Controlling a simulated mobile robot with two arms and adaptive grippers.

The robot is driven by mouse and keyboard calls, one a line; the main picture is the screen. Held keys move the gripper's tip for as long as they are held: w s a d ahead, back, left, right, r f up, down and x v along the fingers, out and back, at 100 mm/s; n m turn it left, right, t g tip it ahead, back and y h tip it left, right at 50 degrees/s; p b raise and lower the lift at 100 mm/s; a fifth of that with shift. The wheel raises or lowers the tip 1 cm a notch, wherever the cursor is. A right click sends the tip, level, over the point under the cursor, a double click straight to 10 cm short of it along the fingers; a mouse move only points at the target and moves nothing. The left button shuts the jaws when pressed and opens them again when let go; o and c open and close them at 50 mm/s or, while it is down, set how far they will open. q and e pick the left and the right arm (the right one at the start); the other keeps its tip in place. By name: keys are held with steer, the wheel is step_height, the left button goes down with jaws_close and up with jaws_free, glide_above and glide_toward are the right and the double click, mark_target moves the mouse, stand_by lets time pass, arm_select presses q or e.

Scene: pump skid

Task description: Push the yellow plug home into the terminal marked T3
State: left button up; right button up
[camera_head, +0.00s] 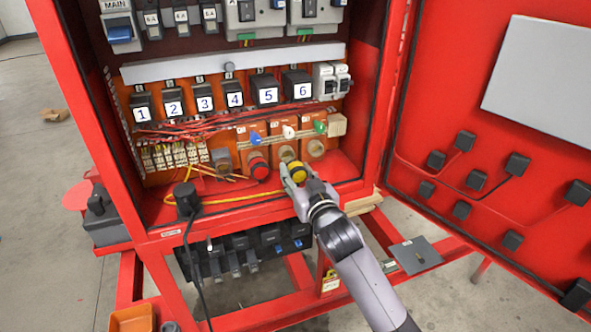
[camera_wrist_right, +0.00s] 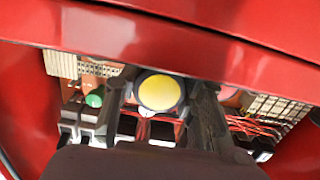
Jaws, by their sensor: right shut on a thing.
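The yellow plug (camera_head: 298,171) is between the fingers of my right gripper (camera_head: 295,180), low inside the red cabinet. In the right wrist view the plug's round yellow end (camera_wrist_right: 160,92) faces the camera, with a dark finger on each side. My right gripper is shut on it. Behind it is a row of orange terminal blocks (camera_head: 305,128) with blue, white and green knobs. The plug is in front of the middle round socket (camera_head: 288,153). The terminal marks are too small to read, so I cannot tell which is T3. I cannot tell how deep the plug sits. My left gripper is not in view.
A red plug (camera_head: 258,165) is at the socket to the left. A yellow cable (camera_head: 235,198) lies along the cabinet floor. Numbered black breakers (camera_head: 235,95) and red wires are above. The open red door (camera_head: 480,140) stands right; the cabinet's front lip (camera_head: 235,220) is below.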

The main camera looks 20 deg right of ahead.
steer(key=shift+s+d, duration=0.1)
stand_by(0.3)
steer(key=d, duration=0.2)
steer(key=d+p, duration=0.1)
steer(key=d, duration=0.2)
steer(key=s+d+p, duration=0.1)
steer(key=d, duration=0.2)
steer(key=shift+r, duration=0.15)
steer(key=shift+w+a+b, duration=0.2)
steer(key=shift+w+b, duration=0.5)
steer(key=shift+w, duration=0.5)
steer(key=shift+d, duration=0.1)
steer(key=shift+s, duration=0.15)
steer(key=shift+p, duration=0.45)
steer(key=shift+w+r, duration=0.1)
steer(key=shift+w, duration=1.7)
